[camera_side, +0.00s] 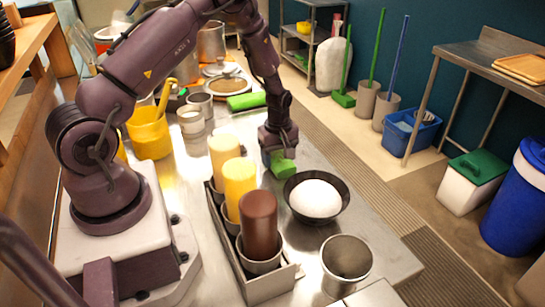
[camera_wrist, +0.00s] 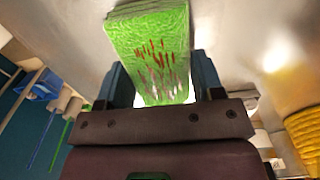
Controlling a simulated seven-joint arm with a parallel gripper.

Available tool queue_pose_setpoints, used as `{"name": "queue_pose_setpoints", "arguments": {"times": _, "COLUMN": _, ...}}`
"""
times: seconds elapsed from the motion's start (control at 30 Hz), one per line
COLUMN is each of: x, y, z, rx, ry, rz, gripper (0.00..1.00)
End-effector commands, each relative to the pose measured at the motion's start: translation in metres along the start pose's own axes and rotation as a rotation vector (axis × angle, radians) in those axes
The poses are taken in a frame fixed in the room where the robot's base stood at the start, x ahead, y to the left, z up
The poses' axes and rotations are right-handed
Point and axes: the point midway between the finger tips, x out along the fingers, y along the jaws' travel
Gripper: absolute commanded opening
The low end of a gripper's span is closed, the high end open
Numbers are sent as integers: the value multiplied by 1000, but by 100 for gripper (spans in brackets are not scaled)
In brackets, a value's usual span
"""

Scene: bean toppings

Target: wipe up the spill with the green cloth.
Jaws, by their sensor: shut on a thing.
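A green cloth (camera_side: 284,168) hangs under my gripper (camera_side: 278,150), low over the steel counter, just left of and behind the dark bowl. In the wrist view my gripper (camera_wrist: 155,90) is shut on the cloth (camera_wrist: 145,30), which sits between the two fingers. The cloth face shows reddish-brown streaks and some whitish marks. No spill can be made out on the counter; the area under the cloth is hidden. Whether the cloth touches the counter, I cannot tell.
A dark bowl (camera_side: 340,204) holds a white mound. A rack (camera_side: 237,262) of cream, yellow and brown bottles stands to its left. A steel cup (camera_side: 346,262) stands in front. Another green item (camera_side: 246,101), a yellow tub (camera_side: 149,134) and metal pans lie behind.

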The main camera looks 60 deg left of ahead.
Motion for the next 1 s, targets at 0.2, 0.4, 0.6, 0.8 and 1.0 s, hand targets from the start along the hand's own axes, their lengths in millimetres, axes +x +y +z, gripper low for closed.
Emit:
{"name": "queue_pose_setpoints", "arguments": {"times": 0.2, "x": 1, "y": 1, "z": 1, "rx": 1, "ry": -1, "rz": 0, "gripper": 40}}
{"name": "queue_pose_setpoints", "arguments": {"times": 0.4, "x": 1, "y": -4, "z": 0, "rx": 0, "ry": -1, "rz": 0, "gripper": 40}}
{"name": "queue_pose_setpoints", "arguments": {"times": 0.6, "x": 1, "y": -18, "z": 0, "rx": -1, "ry": -2, "rz": -2, "gripper": 40}}
{"name": "queue_pose_setpoints", "arguments": {"times": 0.8, "x": 1, "y": -33, "z": 0, "rx": -1, "ry": -2, "rz": -3, "gripper": 40}}
{"name": "queue_pose_setpoints", "arguments": {"times": 1.0, "x": 1, "y": -46, "z": 0, "rx": -1, "ry": -2, "rz": -3, "gripper": 40}}
